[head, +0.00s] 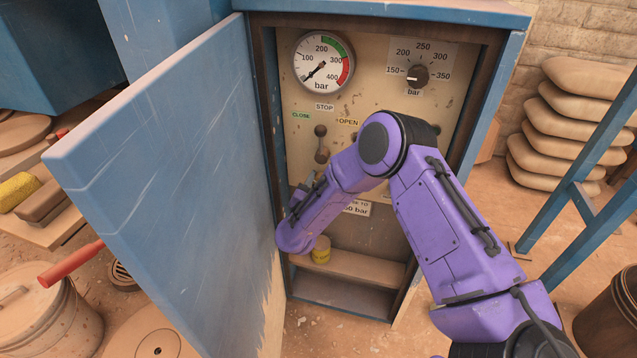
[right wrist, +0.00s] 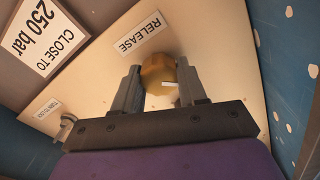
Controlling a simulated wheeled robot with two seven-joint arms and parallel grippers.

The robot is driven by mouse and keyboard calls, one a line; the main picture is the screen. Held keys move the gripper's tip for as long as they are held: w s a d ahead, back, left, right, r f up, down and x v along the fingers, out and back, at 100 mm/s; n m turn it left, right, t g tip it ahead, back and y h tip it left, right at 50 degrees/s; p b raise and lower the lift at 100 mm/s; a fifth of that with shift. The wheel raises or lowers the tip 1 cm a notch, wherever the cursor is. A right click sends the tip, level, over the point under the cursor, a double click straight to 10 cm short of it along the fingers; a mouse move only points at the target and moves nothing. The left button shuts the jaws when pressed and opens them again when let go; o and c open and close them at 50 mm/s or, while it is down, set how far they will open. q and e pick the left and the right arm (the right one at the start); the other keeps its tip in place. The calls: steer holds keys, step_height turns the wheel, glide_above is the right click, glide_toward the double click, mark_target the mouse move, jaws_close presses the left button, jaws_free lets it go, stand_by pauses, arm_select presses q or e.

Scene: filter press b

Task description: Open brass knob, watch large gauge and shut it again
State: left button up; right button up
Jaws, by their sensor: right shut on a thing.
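The brass knob (right wrist: 157,70) sits on the panel below the RELEASE label in the right wrist view, with a short white mark on its face. My right gripper (right wrist: 159,78) is shut on it, one finger on each side. In the head view my purple right arm reaches into the cabinet and hides the knob. The large gauge (head: 323,62) is at the panel's upper left, marked in bar with green and red bands. Its needle points to the lower left, near the low end of the scale. My left gripper is not in view.
A blue door (head: 165,190) stands open at the left. The panel has a lever (head: 321,145) between CLOSE and OPEN labels and a black pressure dial (head: 418,76) pointing near 150. A yellow object (head: 321,250) stands on the lower ledge. The cabinet's side walls border the arm.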

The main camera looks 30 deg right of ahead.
steer(key=m, duration=0.4)
steer(key=shift+d+r+m, duration=0.1)
steer(key=shift+r+m, duration=0.05)
steer(key=shift+m, duration=0.15)
steer(key=shift+m+b, duration=0.6)
steer(key=shift+m, duration=1.7)
steer(key=shift+d, duration=0.1)
steer(key=o, duration=1.1)
steer(key=shift+s, duration=0.1)
steer(key=shift+c, duration=0.2)
